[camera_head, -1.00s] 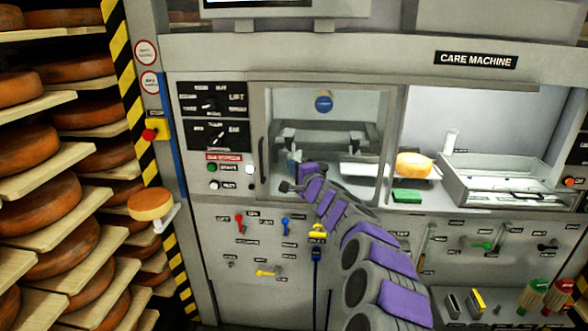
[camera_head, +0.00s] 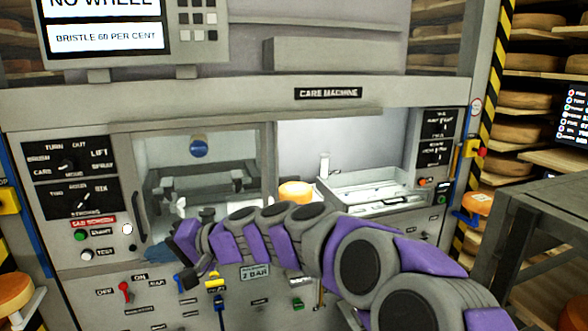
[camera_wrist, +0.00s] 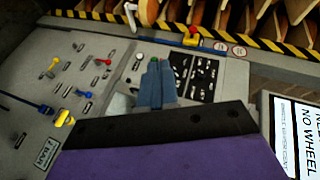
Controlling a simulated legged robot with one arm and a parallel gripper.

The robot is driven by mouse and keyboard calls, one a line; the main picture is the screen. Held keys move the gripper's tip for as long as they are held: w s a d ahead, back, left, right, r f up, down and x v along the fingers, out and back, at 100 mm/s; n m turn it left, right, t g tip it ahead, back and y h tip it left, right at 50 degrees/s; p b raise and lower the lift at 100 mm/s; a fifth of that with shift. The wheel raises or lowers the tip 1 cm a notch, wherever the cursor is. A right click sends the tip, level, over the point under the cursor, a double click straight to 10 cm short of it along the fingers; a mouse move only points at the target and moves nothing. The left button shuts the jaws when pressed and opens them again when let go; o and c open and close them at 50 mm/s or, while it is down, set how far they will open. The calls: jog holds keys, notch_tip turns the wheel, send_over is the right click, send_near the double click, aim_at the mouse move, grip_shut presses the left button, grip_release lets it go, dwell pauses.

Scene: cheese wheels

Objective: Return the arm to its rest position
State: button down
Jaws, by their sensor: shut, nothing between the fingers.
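My purple and grey arm (camera_head: 285,240) reaches across the front of the care machine (camera_head: 150,105) from the lower right to the left. My gripper (camera_head: 155,254) is at its left end, in front of the machine's lower left window edge, close to the button panel. In the wrist view, the blue-grey fingers of my gripper (camera_wrist: 157,72) are together, with nothing between them. They point toward the black dial panel (camera_wrist: 194,78). The arm hides part of the machine's front and ledge.
A small cheese wheel (camera_head: 296,191) sits in the machine's open bay beside a tray (camera_head: 375,195). Levers, including a red one (camera_head: 125,291), stick out of the front panel below. A grey table (camera_head: 535,205) stands at the right. Cheese shelves (camera_head: 545,100) stand behind it.

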jog(key=s+d+f+g+h, duration=0.1)
jog(key=s+d+f+h, duration=0.3)
jog(key=s+d, duration=0.6)
jog(key=s+d+f+m+g+h, duration=0.1)
jog(key=s+d+f+h, duration=0.4)
jog(key=d, duration=1.1)
jog(key=s+d+f+g+h, duration=0.1)
jog(key=s+d+f+h, duration=0.4)
jog(key=s+d+f, duration=0.4)
jog(key=s+d, duration=0.5)
jog(key=s, duration=0.3)
jog(key=shift+s+f+g, duration=0.25)
jog(key=shift+f+g, duration=0.05)
jog(key=shift+f, duration=0.05)
